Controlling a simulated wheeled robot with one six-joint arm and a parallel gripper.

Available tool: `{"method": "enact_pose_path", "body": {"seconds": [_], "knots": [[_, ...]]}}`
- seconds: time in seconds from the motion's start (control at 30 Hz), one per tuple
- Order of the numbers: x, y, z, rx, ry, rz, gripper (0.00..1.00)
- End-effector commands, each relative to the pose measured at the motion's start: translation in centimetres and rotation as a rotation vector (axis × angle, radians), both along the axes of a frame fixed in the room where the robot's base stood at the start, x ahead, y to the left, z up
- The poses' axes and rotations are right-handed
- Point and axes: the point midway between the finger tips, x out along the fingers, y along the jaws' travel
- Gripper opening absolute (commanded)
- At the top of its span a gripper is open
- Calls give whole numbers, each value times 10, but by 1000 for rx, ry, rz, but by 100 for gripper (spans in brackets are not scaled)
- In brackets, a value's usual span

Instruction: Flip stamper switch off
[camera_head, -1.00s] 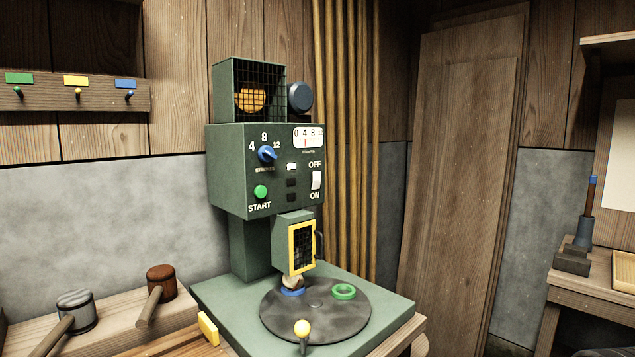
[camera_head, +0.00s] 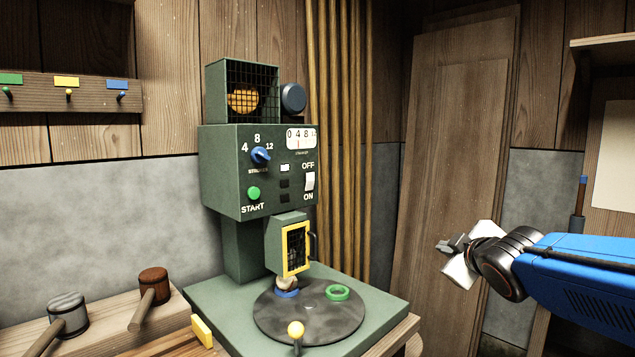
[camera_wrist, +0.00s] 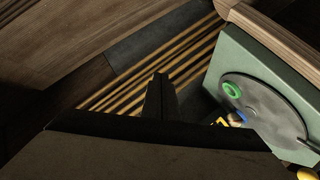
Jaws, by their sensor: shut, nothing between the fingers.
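The green stamper machine (camera_head: 225,190) stands left of centre in the head view. Its white rocker switch (camera_head: 309,181) sits on the right of the front panel, between the labels OFF above and ON below. I cannot tell surely which end is pressed in. My gripper (camera_head: 447,245) is shut and empty at the right, well to the right of the panel and lower than the switch. The wrist view shows the shut fingers (camera_wrist: 160,95) pointing past the machine's round plate (camera_wrist: 268,110); the switch is not visible there.
On the round plate (camera_head: 330,322) are a green ring (camera_head: 338,293) and a blue ring (camera_head: 287,293). A yellow-framed guard (camera_head: 297,248) juts out below the panel. Room between my gripper and the panel looks clear.

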Motion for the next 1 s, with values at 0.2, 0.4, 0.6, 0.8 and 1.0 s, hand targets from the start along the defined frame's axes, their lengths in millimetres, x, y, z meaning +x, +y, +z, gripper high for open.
{"method": "enact_pose_path", "body": {"seconds": [0.2, 0.4, 0.6, 0.8, 1.0], "knots": [[61, 55, 51, -183, -213, 231, 0], [95, 116, 83, -333, -407, 456, 0], [109, 169, 98, -440, -572, 656, 0], [110, 198, 102, -489, -665, 769, 0], [110, 204, 102, -498, -687, 795, 0]]}}
